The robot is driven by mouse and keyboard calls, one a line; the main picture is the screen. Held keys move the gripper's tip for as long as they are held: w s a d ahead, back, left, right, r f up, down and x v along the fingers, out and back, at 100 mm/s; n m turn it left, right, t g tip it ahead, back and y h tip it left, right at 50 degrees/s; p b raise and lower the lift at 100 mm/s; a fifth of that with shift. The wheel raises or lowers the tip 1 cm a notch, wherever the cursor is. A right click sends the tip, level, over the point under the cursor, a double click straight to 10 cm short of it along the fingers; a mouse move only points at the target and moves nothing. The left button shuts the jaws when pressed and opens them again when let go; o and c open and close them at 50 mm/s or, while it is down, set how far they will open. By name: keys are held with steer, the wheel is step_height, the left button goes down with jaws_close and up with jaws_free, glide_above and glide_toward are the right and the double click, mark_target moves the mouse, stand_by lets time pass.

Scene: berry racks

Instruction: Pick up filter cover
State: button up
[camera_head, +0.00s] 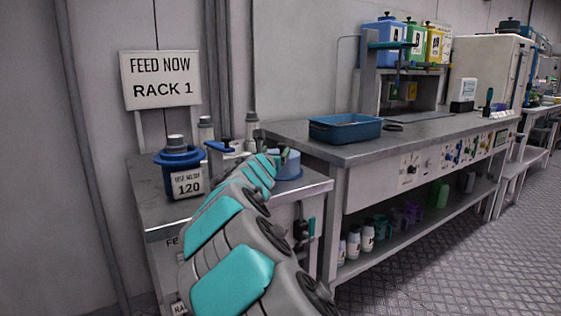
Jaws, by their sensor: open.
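My teal and grey arm reaches from the bottom centre over the small metal table. My gripper (283,156), at its far end, shows only as a small dark shape; it is open, and its fingers are mostly hidden by the arm. A pale blue rounded part with a darker blue base (290,170) sits on the table just right of the gripper; it may be the filter cover, but I cannot tell for sure. I cannot tell whether the gripper touches it. A blue handle-like part (220,147) shows left of the arm.
A blue-lidded jar marked 120 (187,176) stands at the table's left, with grey-capped posts (252,130) behind. A "FEED NOW RACK 1" sign (160,79) is on the wall. A long workbench (430,135) with a blue tray (345,129) adjoins on the right. The floor at right is clear.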

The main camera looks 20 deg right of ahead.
mark_target(281, 145)
steer(key=x, duration=0.2)
steer(key=p+x, duration=0.1)
steer(key=x, duration=0.2)
steer(key=shift+s+d+r, duration=0.2)
steer(key=shift+d+r, duration=0.05)
steer(key=shift+d, duration=0.1)
steer(key=shift+x, duration=0.85)
steer(key=shift+a, duration=0.1)
jaws_close()
stand_by(0.5)
